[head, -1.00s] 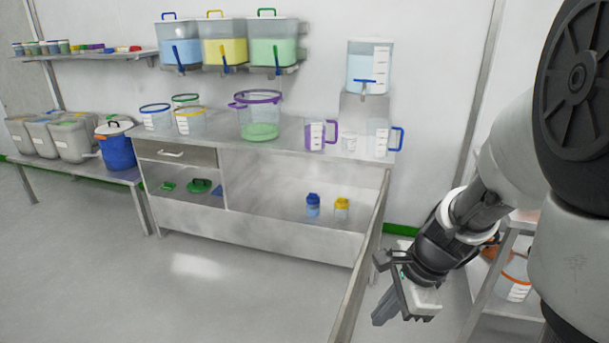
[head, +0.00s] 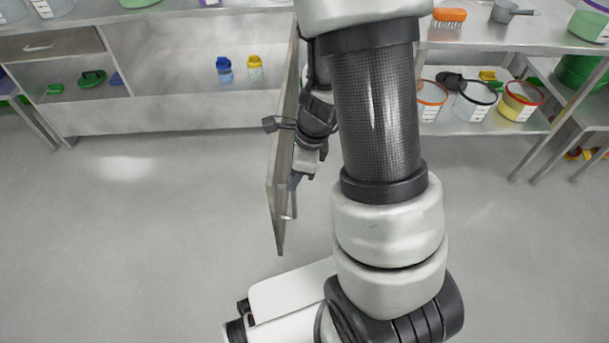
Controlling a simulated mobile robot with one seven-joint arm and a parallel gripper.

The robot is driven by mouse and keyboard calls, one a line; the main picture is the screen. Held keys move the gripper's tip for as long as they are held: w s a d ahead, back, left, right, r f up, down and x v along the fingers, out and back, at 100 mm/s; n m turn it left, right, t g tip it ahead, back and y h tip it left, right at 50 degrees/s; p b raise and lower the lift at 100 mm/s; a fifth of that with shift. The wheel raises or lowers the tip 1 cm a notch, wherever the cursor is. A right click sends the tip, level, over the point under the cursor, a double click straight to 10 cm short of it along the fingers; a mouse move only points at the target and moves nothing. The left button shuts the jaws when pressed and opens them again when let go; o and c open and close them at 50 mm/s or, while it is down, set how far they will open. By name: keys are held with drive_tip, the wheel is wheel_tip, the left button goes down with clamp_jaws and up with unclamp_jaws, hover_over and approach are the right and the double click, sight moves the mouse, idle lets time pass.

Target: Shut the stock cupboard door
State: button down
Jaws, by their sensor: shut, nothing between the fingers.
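The stock cupboard (head: 180,118) is open at the front and shows a blue-capped and a yellow-capped bottle inside. Its grey door (head: 277,185) stands wide open from the right end of the cupboard, sticking out toward me and seen nearly edge-on. A small handle (head: 288,217) shows low on its right face. My gripper (head: 293,184) is shut and empty, pointing down on the right side of the door, just above the handle. I cannot tell whether its fingers touch the door. My arm hides the area right of the door.
A drawer (head: 45,45) and a shelf with green items are at the left of the cupboard. A steel rack (head: 470,127) with several buckets stands at the right. The grey floor (head: 150,230) in front of the cupboard, left of the door, is clear.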

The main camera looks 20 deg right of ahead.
drive_tip(key=shift+w+a+r, duration=0.1)
drive_tip(key=shift+w+a, duration=0.1)
drive_tip(key=shift+a, duration=0.3)
drive_tip(key=shift+w+a, duration=0.2)
drive_tip(key=shift+a, duration=0.3)
drive_tip(key=shift+a, duration=0.1)
